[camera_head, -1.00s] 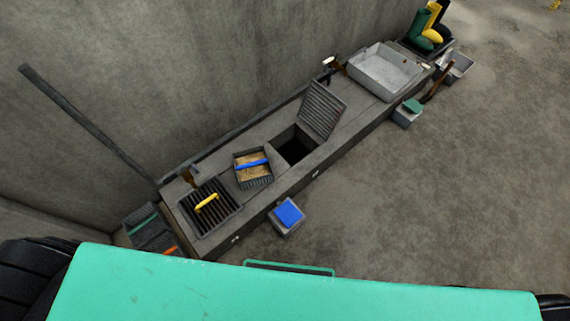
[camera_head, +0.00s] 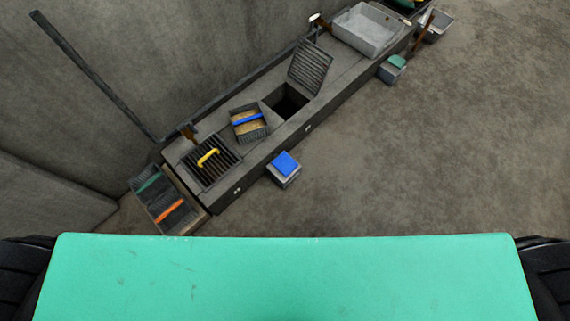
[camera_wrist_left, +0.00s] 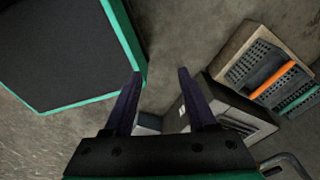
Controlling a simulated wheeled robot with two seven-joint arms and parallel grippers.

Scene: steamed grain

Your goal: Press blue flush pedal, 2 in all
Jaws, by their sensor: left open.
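The blue flush pedal (camera_head: 286,163) sits on top of a small grey block on the floor, against the front of the long counter. Nothing touches the pedal in the head view. My left gripper (camera_wrist_left: 160,78) shows in the left wrist view with its two dark fingers apart and nothing between them. The grey side of a small block shows between and below the fingers there, partly hidden, and I cannot tell for sure that it is the pedal's block. Neither gripper shows in the head view.
The long counter (camera_head: 222,191) holds a grate with a yellow handle (camera_head: 208,157), a box with a blue handle (camera_head: 248,119), an open hatch and a basin (camera_head: 367,31). A green pedal (camera_head: 398,61) stands farther right. A crate (camera_head: 179,221) lies at the counter's near end. Open floor is right.

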